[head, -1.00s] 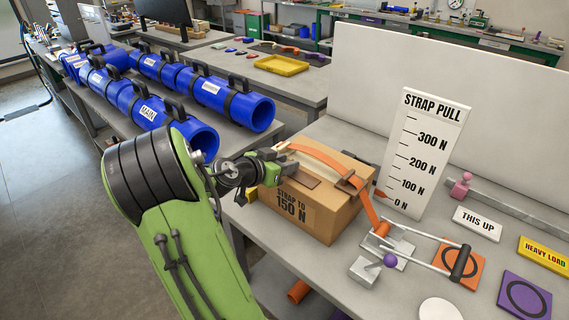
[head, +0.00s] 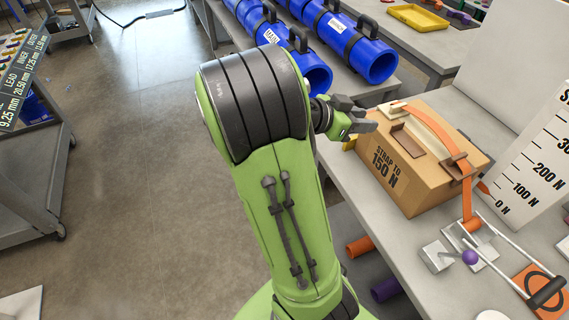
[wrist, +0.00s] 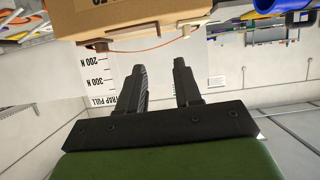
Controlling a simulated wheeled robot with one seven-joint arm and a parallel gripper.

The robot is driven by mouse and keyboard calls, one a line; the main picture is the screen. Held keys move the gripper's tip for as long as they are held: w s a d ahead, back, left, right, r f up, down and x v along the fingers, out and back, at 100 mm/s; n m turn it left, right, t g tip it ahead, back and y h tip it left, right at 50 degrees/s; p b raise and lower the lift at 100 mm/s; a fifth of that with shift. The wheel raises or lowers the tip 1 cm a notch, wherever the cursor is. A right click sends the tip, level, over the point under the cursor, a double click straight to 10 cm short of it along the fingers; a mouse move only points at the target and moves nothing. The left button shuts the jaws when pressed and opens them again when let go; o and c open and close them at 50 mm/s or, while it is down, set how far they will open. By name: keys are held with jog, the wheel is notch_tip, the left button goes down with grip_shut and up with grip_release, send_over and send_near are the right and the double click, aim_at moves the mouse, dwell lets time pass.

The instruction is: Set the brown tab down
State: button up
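I cannot tell for sure which brown piece is the one meant. My gripper (head: 366,116) is at the box's left side, close to the strap's far end. In the wrist view its fingers (wrist: 159,72) are apart with nothing between them. The box (wrist: 140,15) shows upside down beyond the fingertips.
The box stands on a grey bench. Right of it are a strap-pull scale (head: 530,170) and a metal lever with a purple knob (head: 469,257). Blue cylinders (head: 370,50) lie on the bench behind. Open floor (head: 150,180) is at left.

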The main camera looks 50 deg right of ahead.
jog(key=w+a+f+n+t+y, duration=0.1)
jog(key=w+a+n+t+y, duration=0.25)
jog(key=a, duration=0.35)
jog(key=w+a+f+n+t+y, duration=0.25)
jog(key=a+n+t, duration=0.2)
jog(key=a, duration=0.25)
jog(key=s+a+r+n+t+y, duration=0.1)
jog(key=s+a+n+y, duration=0.1)
jog(key=a+n, duration=0.5)
jog(key=s+a+r+n+t+y, duration=0.1)
jog(key=s+a+r+n+y, duration=0.1)
jog(key=a+n, duration=0.5)
jog(key=s+a+y, duration=0.1)
jog(key=a+y, duration=0.1)
jog(key=a, duration=0.3)
jog(key=shift+s+a+r+n+t, duration=0.15)
jog(key=shift+a+r+n+t, duration=0.1)
jog(key=shift+n+t, duration=0.15)
